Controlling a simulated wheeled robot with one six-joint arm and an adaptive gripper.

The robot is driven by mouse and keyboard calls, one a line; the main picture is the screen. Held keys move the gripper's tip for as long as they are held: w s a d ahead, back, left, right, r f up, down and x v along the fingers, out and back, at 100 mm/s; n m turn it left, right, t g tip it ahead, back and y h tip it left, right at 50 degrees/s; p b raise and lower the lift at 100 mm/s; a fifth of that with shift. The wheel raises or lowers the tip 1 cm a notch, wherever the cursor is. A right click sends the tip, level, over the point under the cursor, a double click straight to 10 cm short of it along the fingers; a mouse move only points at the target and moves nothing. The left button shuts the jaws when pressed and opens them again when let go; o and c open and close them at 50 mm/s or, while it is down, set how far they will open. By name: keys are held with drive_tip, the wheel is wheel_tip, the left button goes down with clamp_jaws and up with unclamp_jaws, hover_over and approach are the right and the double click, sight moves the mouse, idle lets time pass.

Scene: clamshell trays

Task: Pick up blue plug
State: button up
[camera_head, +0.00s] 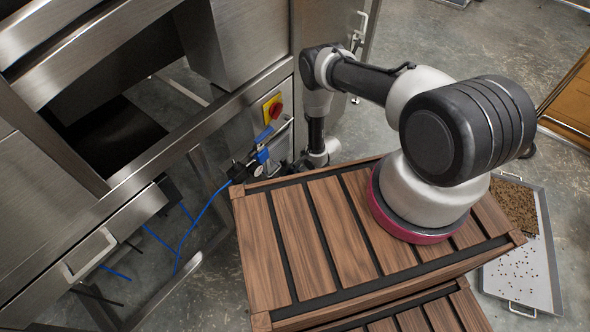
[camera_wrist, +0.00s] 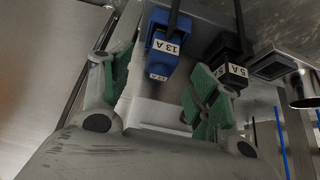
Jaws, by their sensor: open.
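The blue plug (camera_wrist: 172,42), labelled 13 A, sits at the top centre of the wrist view, on the grey panel with a dark cable above it. In the camera_head view a small blue piece (camera_head: 262,156) on the cabinet front looks like the same plug. My gripper (camera_wrist: 160,76) is open, with green pads on both fingers. The plug lies between and just beyond the fingertips, and I see no grip on it. In the camera_head view my gripper is small and dark near the cabinet, and its fingers cannot be made out.
A black plug (camera_wrist: 232,68), labelled 5 A, sits close right of the blue plug, near my right finger. A dark socket (camera_wrist: 273,65) is further right. A red and yellow switch (camera_head: 273,108) is on the cabinet. A slatted wooden top (camera_head: 330,235) stands below my arm.

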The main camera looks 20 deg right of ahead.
drive_tip(key=x, duration=0.4)
drive_tip(key=shift+w+a+f, duration=0.1)
drive_tip(key=shift+a+f, duration=0.05)
drive_tip(key=shift+f, duration=0.05)
drive_tip(key=shift+c, duration=0.2)
drive_tip(key=c, duration=1.2)
drive_tip(key=shift+o, duration=0.2)
drive_tip(key=shift+r, duration=0.55)
wheel_tip(320, 180, up, 2)
drive_tip(key=shift+r, duration=0.2)
drive_tip(key=s+d, duration=1)
drive_tip(key=s, duration=0.4)
drive_tip(key=shift+s+d, duration=0.25)
drive_tip(key=shift+s, duration=0.05)
